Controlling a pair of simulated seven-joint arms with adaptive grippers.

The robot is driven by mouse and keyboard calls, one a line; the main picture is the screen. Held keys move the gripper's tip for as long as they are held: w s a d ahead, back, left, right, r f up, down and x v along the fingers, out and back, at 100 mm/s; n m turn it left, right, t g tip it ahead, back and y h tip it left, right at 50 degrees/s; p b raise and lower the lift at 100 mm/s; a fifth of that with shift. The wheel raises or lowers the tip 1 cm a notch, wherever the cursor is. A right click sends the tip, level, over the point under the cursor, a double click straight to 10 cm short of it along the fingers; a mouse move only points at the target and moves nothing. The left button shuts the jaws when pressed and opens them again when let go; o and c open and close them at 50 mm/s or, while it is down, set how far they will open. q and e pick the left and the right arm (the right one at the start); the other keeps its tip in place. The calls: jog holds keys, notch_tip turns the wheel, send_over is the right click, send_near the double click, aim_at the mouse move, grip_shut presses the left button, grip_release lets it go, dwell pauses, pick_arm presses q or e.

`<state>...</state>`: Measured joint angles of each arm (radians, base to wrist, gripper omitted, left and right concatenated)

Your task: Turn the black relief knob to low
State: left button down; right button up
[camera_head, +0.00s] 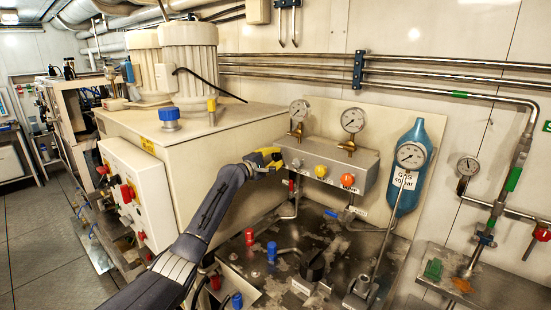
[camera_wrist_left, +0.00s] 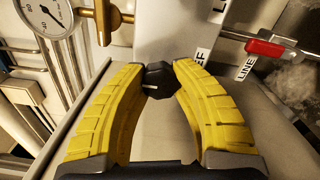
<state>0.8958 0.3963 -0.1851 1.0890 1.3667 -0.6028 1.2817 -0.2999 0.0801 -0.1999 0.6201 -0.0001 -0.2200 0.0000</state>
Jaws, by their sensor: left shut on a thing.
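The black relief knob (camera_wrist_left: 158,76) shows in the left wrist view, on the light-coloured manifold block, with a white pointer mark on its face. My left gripper (camera_wrist_left: 160,80) has its yellow fingers around the knob, with the tips against its two sides. In the head view my left gripper (camera_head: 270,158) is at the left end of the manifold block (camera_head: 325,160), and its fingers mostly hide the knob there. The label beside the knob is only partly readable. My right gripper is not in view.
A blue cylinder (camera_head: 408,170) is at the right. A larger black handle (camera_head: 312,266) and several valves sit on the lower panel.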

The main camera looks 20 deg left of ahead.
pick_arm(q)
jog(key=shift+d, duration=0.15)
jog(key=c, duration=0.9)
grip_release()
jog(key=shift+s+a, duration=0.3)
jog(key=shift+s, duration=0.15)
jog(key=v, duration=1.1)
jog(key=shift+d, duration=0.1)
